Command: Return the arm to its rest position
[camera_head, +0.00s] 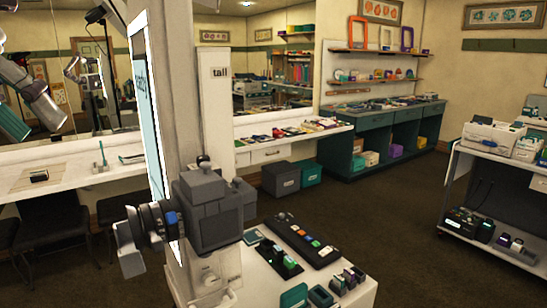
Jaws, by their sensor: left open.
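My left arm (42,105) comes in at the upper left edge as silver-grey rounded links, in front of the mirrored wall. It is raised above the white counter and apart from it. The left gripper is open; I see nothing held in it, and its fingertips are hard to make out here. My right gripper is not in view.
A white post with a lit screen (147,100) and a dark grey camera-like device (208,215) stands close in front. A white table (345,298) with small items is at its right. A white counter (75,170) runs along the left. Dark carpet (400,220) is open at right.

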